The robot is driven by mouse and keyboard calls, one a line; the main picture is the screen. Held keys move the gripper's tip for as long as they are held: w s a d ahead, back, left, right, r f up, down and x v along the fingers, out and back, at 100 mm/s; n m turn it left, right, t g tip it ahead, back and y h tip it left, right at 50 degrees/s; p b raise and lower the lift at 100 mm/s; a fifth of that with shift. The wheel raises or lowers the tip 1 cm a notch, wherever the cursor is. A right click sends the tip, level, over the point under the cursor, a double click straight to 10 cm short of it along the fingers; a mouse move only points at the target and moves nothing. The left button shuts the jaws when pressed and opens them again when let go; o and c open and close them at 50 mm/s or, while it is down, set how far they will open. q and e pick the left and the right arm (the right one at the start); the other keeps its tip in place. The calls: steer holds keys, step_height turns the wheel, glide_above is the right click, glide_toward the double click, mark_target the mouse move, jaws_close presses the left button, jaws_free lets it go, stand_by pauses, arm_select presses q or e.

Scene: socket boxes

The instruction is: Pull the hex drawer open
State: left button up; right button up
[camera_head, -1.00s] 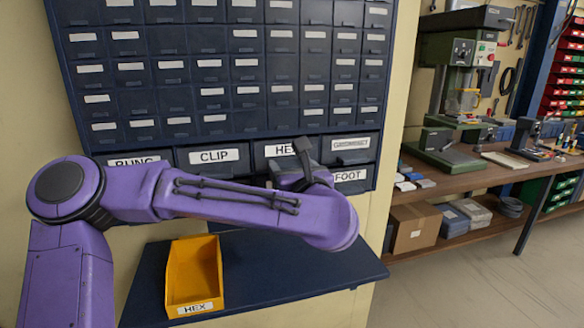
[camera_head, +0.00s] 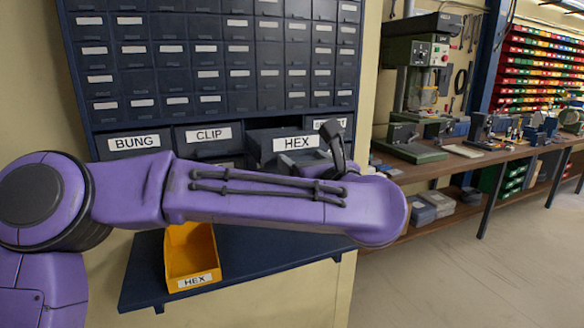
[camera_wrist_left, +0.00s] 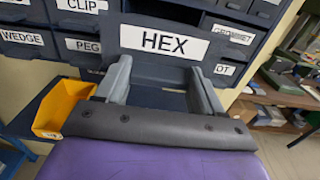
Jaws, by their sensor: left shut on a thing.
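The hex drawer (camera_head: 270,147), dark with a white HEX label, sits in the lower row of the cabinet. Its front stands out ahead of the neighbouring CLIP drawer (camera_head: 185,145), so it is partly open. My left gripper (camera_wrist_left: 161,72) is at the drawer front, just under the label in the left wrist view, with one grey finger to each side. It is shut on the drawer; the exact part gripped is hard to see. In the head view my purple left forearm hides the lower drawers. My right gripper is not in view.
A yellow bin (camera_head: 191,257) labelled HEX stands on the dark blue shelf (camera_head: 240,275) below the drawers. The BUNG drawer (camera_head: 132,143) is shut at the left. A workbench (camera_head: 450,165) with a green drill press (camera_head: 418,70) stands at the right; floor is clear before it.

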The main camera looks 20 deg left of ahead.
arm_select(q)
steer(key=shift+w+a+r, duration=0.1)
steer(key=shift+r, duration=0.05)
steer(key=o, duration=1.5)
steer(key=shift+c, duration=0.2)
steer(key=shift+o, duration=0.3)
steer(key=shift+d, duration=0.2)
steer(key=b+v, duration=0.3)
steer(key=v, duration=0.7)
steer(key=shift+s+d, duration=0.15)
steer(key=shift+s, duration=0.15)
